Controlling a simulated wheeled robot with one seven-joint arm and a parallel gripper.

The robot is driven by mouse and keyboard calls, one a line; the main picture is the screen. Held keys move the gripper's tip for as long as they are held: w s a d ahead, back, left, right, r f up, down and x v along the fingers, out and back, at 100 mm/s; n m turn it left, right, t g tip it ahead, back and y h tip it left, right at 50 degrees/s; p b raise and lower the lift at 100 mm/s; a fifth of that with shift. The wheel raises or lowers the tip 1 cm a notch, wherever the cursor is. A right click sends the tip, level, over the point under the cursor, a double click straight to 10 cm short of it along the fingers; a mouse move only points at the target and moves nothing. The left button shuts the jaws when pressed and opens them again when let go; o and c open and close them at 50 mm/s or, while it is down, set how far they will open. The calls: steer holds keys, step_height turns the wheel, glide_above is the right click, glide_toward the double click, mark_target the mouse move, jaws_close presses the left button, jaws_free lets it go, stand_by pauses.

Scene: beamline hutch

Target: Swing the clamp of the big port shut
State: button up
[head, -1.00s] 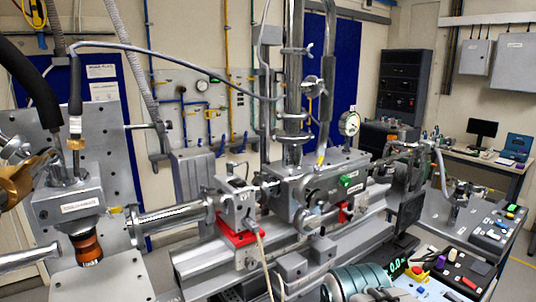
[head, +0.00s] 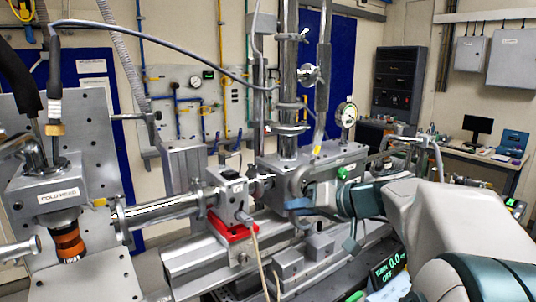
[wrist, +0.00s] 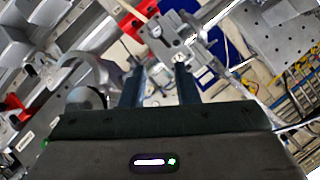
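The metal vacuum chamber (head: 330,158) stands mid-bench in the head view, its near face partly hidden by my arm. A curved grey band (head: 296,182), perhaps the clamp of the big port, shows at its front left beside my gripper (head: 318,218). The wrist view shows a similar curved band (wrist: 88,62) with a round grey part (wrist: 85,98) below it, left of my gripper (wrist: 161,88). I cannot tell whether the clamp is open or closed. My fingers are apart with nothing visibly between them.
A steel tube (head: 165,212) runs left from a small block (head: 232,195) on a red base (head: 230,230). The orange-banded cold head (head: 68,240) is at far left. A pressure gauge (head: 346,114) stands above the chamber. A green digital display (head: 388,268) sits below my arm.

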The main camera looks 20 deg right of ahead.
steer(key=w+d+r+t+h+b, duration=0.1)
steer(key=w+d+r+t, duration=0.2)
steer(key=d, duration=0.4)
steer(key=w+d+r+t+h, duration=0.15)
steer(key=d+r+t, duration=0.25)
steer(key=d, duration=0.4)
steer(key=a+p+x, duration=0.1)
steer(key=p+x, duration=0.4)
steer(key=x, duration=0.8)
steer(key=shift+w+r+y, duration=0.2)
steer(key=shift+w+y, duration=0.05)
steer(key=shift+y, duration=0.2)
steer(key=shift+a, duration=0.15)
jaws_close()
